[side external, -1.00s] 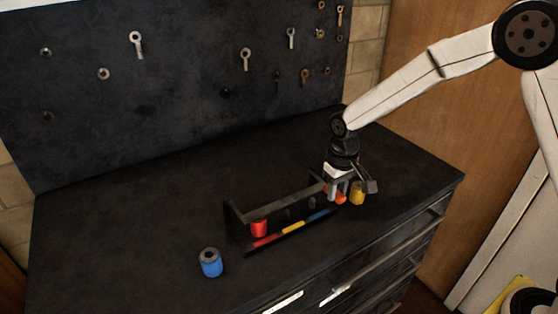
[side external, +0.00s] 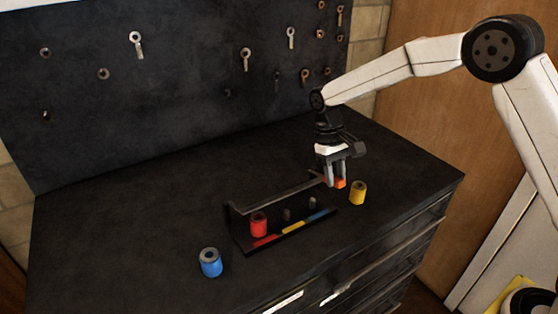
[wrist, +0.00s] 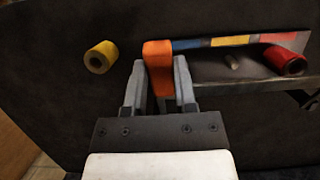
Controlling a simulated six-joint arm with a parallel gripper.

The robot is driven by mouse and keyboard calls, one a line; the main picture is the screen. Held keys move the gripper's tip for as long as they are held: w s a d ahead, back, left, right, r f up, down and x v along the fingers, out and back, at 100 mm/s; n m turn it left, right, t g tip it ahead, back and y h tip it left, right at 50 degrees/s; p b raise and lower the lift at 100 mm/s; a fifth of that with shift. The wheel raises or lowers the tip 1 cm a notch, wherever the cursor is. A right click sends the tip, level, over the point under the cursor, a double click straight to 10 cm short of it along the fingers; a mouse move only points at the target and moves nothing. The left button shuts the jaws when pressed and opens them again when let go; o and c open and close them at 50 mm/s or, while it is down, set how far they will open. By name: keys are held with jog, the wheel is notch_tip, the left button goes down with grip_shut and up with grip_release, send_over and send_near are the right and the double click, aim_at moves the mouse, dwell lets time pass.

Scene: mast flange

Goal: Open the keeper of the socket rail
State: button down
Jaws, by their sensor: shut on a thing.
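The socket rail (side external: 262,247) lies on the dark bench top, with a red, yellow and blue strip (side external: 292,228) along its front. A red socket (side external: 259,225) stands at its left end, and two grey posts (side external: 312,203) stand bare. The keeper, a long dark bar (side external: 283,196), runs above the back of the rail. Its orange tab (wrist: 158,62) is at the right end. My gripper (side external: 335,182) is shut on this orange tab, pointing down. In the wrist view, the tab sits between both fingers (wrist: 160,75).
A yellow socket (side external: 358,192) stands just right of the rail, close to my gripper. A blue socket (side external: 211,263) stands at the front left. A dark pegboard (side external: 180,80) with hung tools rises behind. The bench left and behind is clear.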

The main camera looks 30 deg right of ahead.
jog(key=shift+w+r+g, duration=1.25)
jog(key=shift+r+g, duration=0.2)
jog(key=shift+g, duration=0.35)
jog(key=shift+c, duration=2)
grip_release()
jog(key=shift+r, duration=0.2)
